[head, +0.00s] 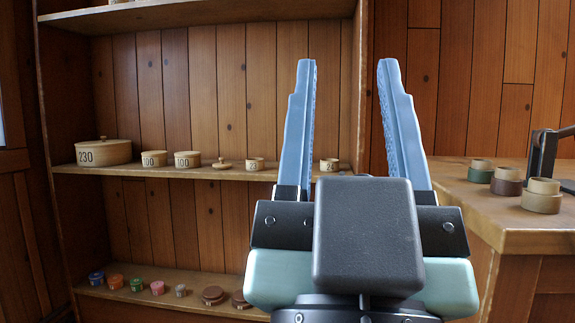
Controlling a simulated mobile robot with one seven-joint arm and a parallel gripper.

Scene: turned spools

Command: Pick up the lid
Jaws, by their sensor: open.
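A small pale wooden lid (222,165) with a round knob lies on the middle shelf, between a box marked 100 and a small box marked 23. A large round box (103,154) marked 230, at the left of that shelf, also has a knobbed lid (102,141) on top. My gripper (347,64) is open and empty, its two blue fingers pointing up, to the right of the loose lid in the picture. The gripper body hides part of the shelves' right side.
Two boxes marked 100 (187,160) and small boxes marked 23 (255,164) and 24 (330,165) share the middle shelf (285,174). Coloured pots and brown discs (213,295) stand on the lower shelf. A bench (470,205) at right holds several ring-shaped pieces (541,196).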

